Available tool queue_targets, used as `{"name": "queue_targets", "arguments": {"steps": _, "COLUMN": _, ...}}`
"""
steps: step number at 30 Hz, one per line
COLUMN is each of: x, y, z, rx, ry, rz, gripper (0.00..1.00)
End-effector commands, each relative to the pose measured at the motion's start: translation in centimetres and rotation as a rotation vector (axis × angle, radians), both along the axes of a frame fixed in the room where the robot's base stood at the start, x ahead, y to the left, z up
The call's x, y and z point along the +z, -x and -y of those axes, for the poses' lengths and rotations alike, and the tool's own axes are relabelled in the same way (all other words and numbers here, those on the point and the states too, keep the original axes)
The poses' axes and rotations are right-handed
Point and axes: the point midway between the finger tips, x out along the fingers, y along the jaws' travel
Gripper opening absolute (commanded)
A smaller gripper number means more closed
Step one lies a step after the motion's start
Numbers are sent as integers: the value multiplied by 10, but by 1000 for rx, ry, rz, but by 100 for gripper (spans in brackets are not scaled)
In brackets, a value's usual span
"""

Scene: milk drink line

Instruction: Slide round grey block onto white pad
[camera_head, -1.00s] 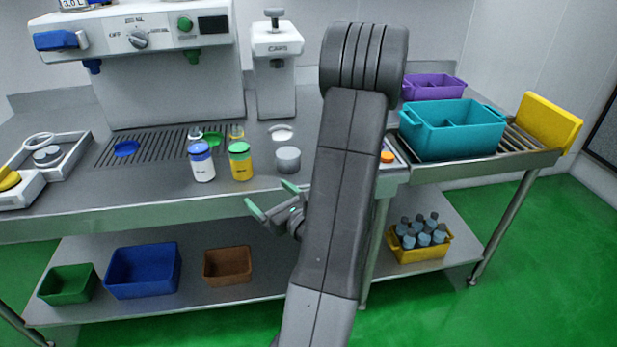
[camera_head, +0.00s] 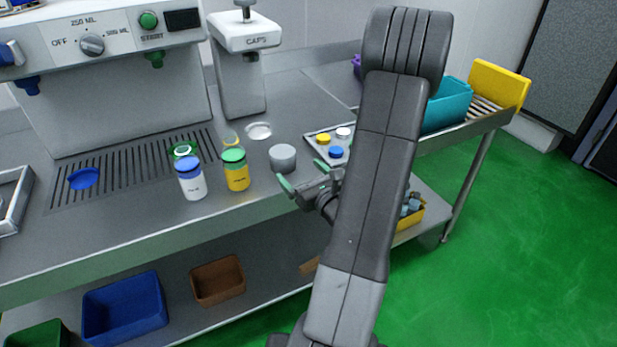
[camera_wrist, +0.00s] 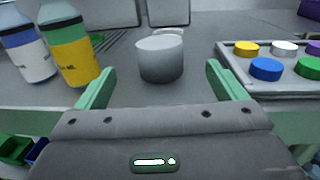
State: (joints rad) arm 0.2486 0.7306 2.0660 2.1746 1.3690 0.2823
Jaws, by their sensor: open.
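The round grey block (camera_head: 283,158) stands upright on the steel counter near its front edge. It also shows in the wrist view (camera_wrist: 160,58), ahead of my gripper and between the lines of its two fingers. My gripper (camera_head: 302,174) is open and empty, with green fingertips, just short of the block at the counter's front edge; it also shows in the wrist view (camera_wrist: 158,82).
A yellow bottle with a green cap (camera_head: 235,170) and a white bottle with a blue cap (camera_head: 191,177) stand left of the block. A tray of coloured caps (camera_head: 328,147) lies to the right. The caps machine (camera_head: 244,75) rises behind the pad.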

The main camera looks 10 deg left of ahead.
Motion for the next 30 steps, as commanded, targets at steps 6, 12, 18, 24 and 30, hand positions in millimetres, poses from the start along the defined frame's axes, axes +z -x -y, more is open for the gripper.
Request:
{"name": "queue_targets", "arguments": {"steps": 6, "x": 1, "y": -33, "z": -29, "rx": 5, "ry": 0, "rz": 1, "gripper": 91}}
{"name": "queue_targets", "arguments": {"steps": 12, "x": 2, "y": -62, "z": -53, "rx": 4, "ry": 1, "rz": 2, "gripper": 91}}
{"name": "queue_targets", "arguments": {"steps": 18, "x": 1, "y": -80, "z": -67, "rx": 1, "ry": -1, "rz": 1, "gripper": 91}}
{"name": "queue_targets", "arguments": {"steps": 24, "x": 0, "y": -87, "z": -72, "rx": 0, "ry": 0, "rz": 0, "gripper": 91}}
{"name": "queue_targets", "arguments": {"steps": 30, "x": 0, "y": -87, "z": -72, "rx": 0, "ry": 0, "rz": 0, "gripper": 91}}
